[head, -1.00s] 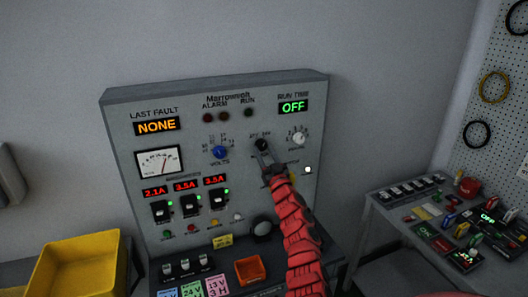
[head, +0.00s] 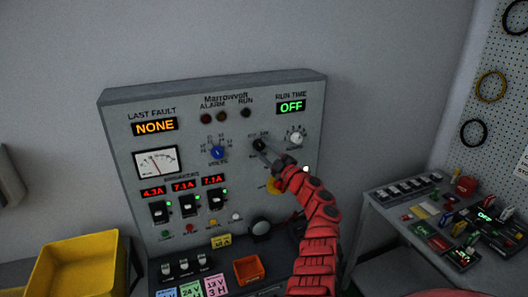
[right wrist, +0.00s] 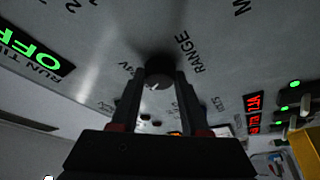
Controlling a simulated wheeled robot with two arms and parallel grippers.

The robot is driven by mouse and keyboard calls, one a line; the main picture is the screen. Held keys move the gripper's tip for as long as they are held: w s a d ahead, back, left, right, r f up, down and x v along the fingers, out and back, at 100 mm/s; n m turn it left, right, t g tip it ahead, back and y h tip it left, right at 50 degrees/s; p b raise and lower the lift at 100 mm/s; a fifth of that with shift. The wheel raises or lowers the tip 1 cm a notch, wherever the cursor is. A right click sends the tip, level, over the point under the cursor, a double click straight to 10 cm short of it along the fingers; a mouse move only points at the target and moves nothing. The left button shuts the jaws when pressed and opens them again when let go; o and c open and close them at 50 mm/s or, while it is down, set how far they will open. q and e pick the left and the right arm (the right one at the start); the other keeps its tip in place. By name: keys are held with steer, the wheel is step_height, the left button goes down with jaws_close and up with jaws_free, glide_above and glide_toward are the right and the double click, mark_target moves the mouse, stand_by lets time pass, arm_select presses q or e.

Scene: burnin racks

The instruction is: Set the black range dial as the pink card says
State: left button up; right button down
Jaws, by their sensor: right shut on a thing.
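The black range dial (head: 258,146) sits on the grey panel, right of the blue volts dial (head: 217,153). My right gripper (head: 264,152) is shut on it, reaching in from the lower right. In the right wrist view the dial (right wrist: 159,70) is between the two fingers, with a white mark on its face, the word RANGE to its right and a label that seems to end in 4V to its left. The pink card (head: 215,287) lies at the front of the bench and seems to read 13 V, 3 H. My left gripper is not in view.
A run time dial (head: 295,139) is close to the right of my gripper. Breaker switches (head: 188,205) are at lower left. Green (head: 191,289) and blue cards, an orange bin (head: 249,269) and a yellow bin (head: 75,270) are below. A side bench with switches stands at right.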

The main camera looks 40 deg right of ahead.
steer(key=shift+r+n+g, duration=0.1)
steer(key=shift+n+g, duration=0.2)
steer(key=shift+n, duration=0.5)
steer(key=shift+c, duration=2)
jaws_free()
steer(key=shift+s, duration=0.15)
steer(key=b+v, duration=0.5)
steer(key=v, duration=1.2)
steer(key=shift+d, duration=0.2)
